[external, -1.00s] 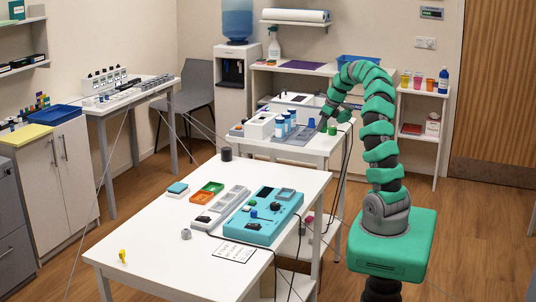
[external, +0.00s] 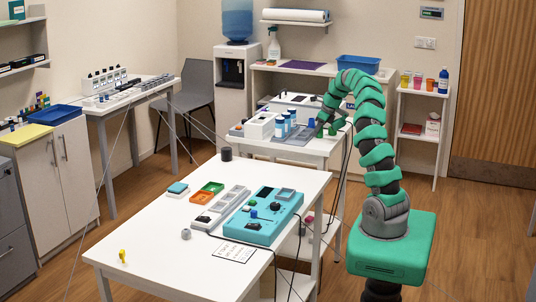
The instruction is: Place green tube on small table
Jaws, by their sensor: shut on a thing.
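My gripper (external: 321,129) is at the end of the green arm, low over the right part of the smaller white table (external: 318,146) at the back. It is shut on a small green piece, which looks like the green tube (external: 320,132); the fingers and arm partly hide it. Another small green object (external: 333,131) shows just to the right. I cannot tell whether the held tube touches the table surface.
Blue-and-white bottles (external: 286,121), a blue-capped item (external: 311,123) and a grey tray (external: 294,137) stand close left of my gripper. The large white table (external: 150,235) in front holds a teal control box (external: 262,217). Its front left is mostly clear.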

